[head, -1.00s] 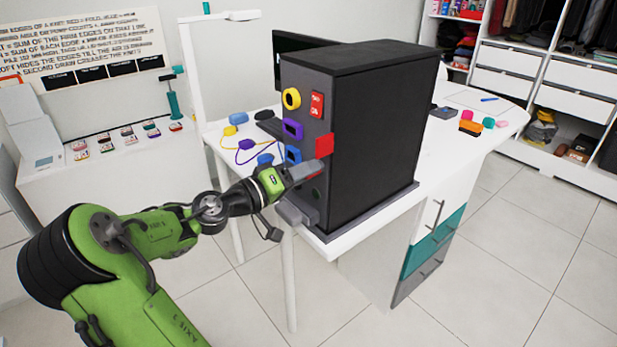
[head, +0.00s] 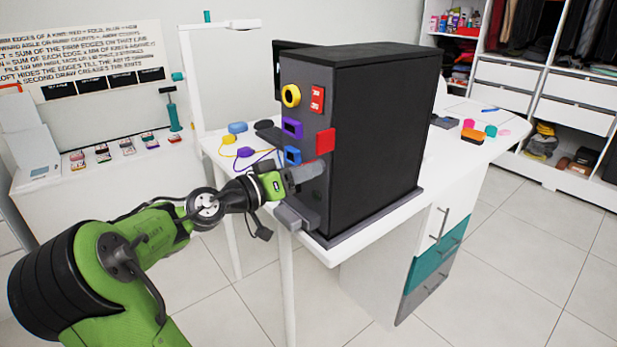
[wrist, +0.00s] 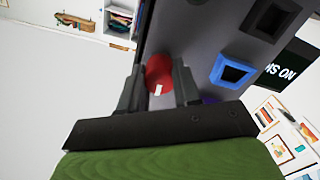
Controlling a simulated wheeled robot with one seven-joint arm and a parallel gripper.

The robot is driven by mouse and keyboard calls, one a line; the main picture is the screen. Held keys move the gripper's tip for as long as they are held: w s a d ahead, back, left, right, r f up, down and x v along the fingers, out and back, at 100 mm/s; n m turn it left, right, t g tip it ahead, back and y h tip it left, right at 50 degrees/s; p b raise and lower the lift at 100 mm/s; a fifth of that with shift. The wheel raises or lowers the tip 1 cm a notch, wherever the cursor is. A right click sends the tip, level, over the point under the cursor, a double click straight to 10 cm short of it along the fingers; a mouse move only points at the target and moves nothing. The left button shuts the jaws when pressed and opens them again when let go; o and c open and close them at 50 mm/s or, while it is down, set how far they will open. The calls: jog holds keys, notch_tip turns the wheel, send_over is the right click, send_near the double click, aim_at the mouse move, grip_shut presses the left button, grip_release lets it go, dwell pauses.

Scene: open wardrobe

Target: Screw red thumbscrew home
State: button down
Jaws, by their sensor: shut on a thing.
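The red thumbscrew (wrist: 159,71) shows in the wrist view as a round red knob with a white mark, against the grey front panel of the black tower case (head: 375,140). My gripper (wrist: 158,88) has one finger on each side of the knob and is shut on it. In the head view my gripper (head: 308,174) is at the lower front of the case, and the fingers hide the thumbscrew. How deep the screw sits cannot be seen.
A red tab (head: 326,141) juts from the panel just above my gripper. Blue (head: 292,156), purple (head: 292,128) and yellow (head: 291,96) ports lie higher up. A grey ledge (head: 297,214) sticks out below. The case stands on a white table (head: 385,232).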

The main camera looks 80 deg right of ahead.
jog(key=shift+f+m+b, duration=0.1)
jog(key=shift+m+b, duration=1.5)
jog(key=shift+b, duration=0.1)
jog(key=shift+m, duration=0.8)
jog(key=shift+c, duration=2.4)
grip_release()
jog(key=v, duration=0.8)
